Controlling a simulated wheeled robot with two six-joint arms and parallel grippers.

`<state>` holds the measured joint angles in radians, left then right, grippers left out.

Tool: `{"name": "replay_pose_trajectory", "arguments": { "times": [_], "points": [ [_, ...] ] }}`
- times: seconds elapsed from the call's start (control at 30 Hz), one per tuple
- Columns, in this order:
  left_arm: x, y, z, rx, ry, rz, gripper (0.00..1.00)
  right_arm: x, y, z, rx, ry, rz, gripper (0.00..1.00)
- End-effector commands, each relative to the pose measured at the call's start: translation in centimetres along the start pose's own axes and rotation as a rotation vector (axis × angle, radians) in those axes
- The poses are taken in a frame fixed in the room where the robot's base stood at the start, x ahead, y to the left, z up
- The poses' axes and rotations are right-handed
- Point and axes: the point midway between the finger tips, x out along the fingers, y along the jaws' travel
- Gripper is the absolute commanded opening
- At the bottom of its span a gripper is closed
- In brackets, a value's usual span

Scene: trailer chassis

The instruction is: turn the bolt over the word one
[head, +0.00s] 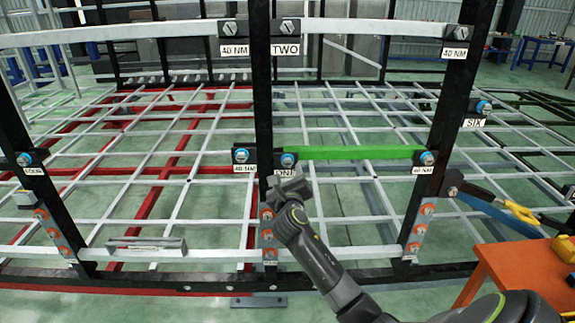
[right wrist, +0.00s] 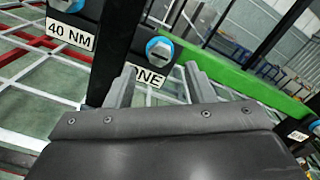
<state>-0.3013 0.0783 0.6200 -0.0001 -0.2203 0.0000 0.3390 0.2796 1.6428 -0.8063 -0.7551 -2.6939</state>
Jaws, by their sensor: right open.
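The bolt over the word ONE (head: 287,160) has a blue ring and a grey head, on a black plate on the middle black post. Its white ONE label (head: 286,171) is just below, partly covered by my right gripper (head: 289,184). In the right wrist view the bolt (right wrist: 159,50) shows between and beyond the two fingertips of my right gripper (right wrist: 161,68), with the ONE label (right wrist: 150,78) below it. The right gripper is open and empty, and appears apart from the bolt. My left gripper is not in view.
A bolt over a 40 NM label (head: 241,155) sits close left of the ONE bolt. A green bar (head: 355,153) runs right from it to another bolt (head: 427,158). The black post (head: 264,100) stands beside it. An orange table (head: 510,270) is at lower right.

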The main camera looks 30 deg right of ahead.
Motion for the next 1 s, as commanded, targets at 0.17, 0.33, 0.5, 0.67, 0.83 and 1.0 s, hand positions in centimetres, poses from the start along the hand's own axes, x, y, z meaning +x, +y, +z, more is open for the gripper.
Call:
{"name": "replay_pose_trajectory", "arguments": {
  "times": [0.17, 0.33, 0.5, 0.67, 0.83, 1.0],
  "points": [
    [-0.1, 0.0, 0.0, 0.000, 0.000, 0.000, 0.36, 2.9, -0.1, 0.1, -0.003, 0.000, -0.001, 0.49],
    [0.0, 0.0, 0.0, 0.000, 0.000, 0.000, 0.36, 4.6, 0.0, 0.0, -0.002, -0.001, 0.000, 0.49],
    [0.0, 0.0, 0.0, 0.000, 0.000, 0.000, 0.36, 5.5, 0.0, 0.0, -0.001, -0.001, 0.000, 0.49],
    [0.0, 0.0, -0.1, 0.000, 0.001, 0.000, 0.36, 5.7, 0.0, 0.0, -0.001, -0.001, 0.000, 0.49],
    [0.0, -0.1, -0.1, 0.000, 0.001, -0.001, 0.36, 5.7, 0.0, 0.0, -0.001, -0.001, 0.000, 0.48],
    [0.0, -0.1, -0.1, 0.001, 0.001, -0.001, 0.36, 5.6, 0.0, 0.0, -0.001, -0.001, 0.001, 0.26]
  ]
}}
